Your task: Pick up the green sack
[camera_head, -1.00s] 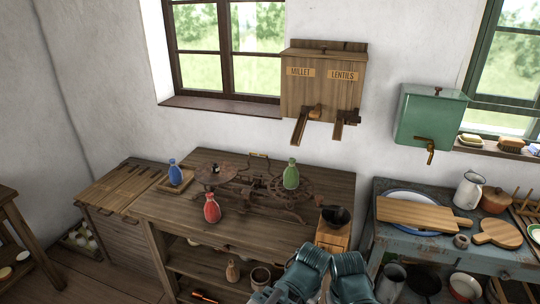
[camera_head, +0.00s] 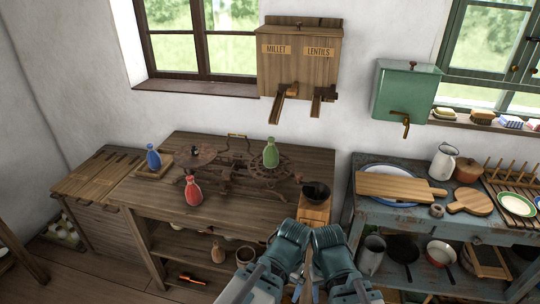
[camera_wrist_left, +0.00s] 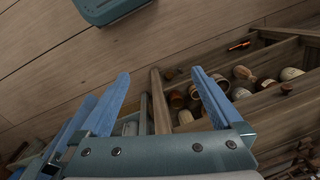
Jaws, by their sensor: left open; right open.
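The green sack (camera_head: 271,153) stands upright on the right side of the old balance scale (camera_head: 232,176) on the wooden workbench. It is tied at the neck. My right gripper (camera_head: 316,284) is low in the head view, in front of the bench and well apart from the sack; its fingers are mostly hidden behind my wrists. My left gripper's blue fingers show spread and empty in the left wrist view (camera_wrist_left: 160,100), above the floor and beside lower shelves. The sack does not show in that view.
A red sack (camera_head: 193,191) stands near the bench front, a blue sack (camera_head: 153,157) on a small tray at left. A wooden grinder (camera_head: 314,207) stands at the bench's right end. Millet and lentil dispensers (camera_head: 300,60) hang above. A blue table (camera_head: 385,215) with boards is at right.

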